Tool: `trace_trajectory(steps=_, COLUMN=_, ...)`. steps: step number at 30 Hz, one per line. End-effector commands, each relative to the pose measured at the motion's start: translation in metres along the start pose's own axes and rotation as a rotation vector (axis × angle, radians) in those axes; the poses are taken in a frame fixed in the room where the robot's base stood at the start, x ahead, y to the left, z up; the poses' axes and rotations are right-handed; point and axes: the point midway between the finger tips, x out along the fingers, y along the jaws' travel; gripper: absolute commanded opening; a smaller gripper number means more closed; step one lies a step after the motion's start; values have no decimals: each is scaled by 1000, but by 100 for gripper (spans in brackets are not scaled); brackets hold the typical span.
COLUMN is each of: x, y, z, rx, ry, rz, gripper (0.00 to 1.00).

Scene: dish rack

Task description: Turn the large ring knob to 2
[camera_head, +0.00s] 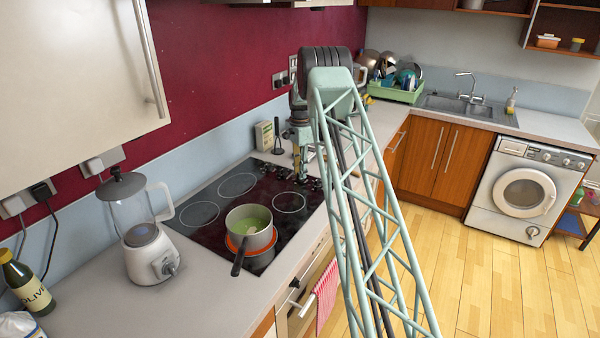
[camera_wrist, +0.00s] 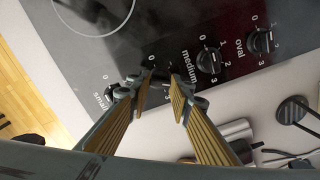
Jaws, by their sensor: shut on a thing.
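The black glass hob (camera_head: 217,190) with white ring markings lies in the counter, and its knobs show beside my gripper (camera_head: 299,172). In the wrist view my gripper (camera_wrist: 160,78) has its two ribbed fingers closed around a dark knob (camera_wrist: 160,88) between the "small" and "medium" knobs. This is the large ring knob by its place in the row; its label is hidden by a finger, and only a "0" above it shows. Its setting cannot be read. The medium knob (camera_wrist: 208,62) and oval knob (camera_wrist: 261,40) stand clear to the right.
A pot (camera_head: 249,226) with green contents sits on a glowing orange ring, its handle pointing to the front. A blender (camera_head: 148,250) stands left of the hob. A black utensil (camera_wrist: 296,109) lies near the knobs. The dish rack (camera_head: 397,93) and sink are farther back.

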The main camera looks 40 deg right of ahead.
Motion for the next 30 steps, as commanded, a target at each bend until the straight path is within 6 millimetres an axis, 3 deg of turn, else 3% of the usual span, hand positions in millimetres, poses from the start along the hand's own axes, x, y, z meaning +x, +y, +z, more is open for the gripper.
trace_trajectory(steps=12, x=-1, y=-1, z=0, rx=7, ry=1, rz=-2, gripper=9)
trace_trajectory(steps=13, x=-1, y=-1, z=0, rx=7, ry=1, rz=-2, gripper=22)
trace_trajectory(steps=17, x=-1, y=0, z=0, rx=6, ry=1, rz=-1, gripper=33)
trace_trajectory(steps=30, x=-3, y=0, z=0, rx=6, ry=0, rz=-1, gripper=33)
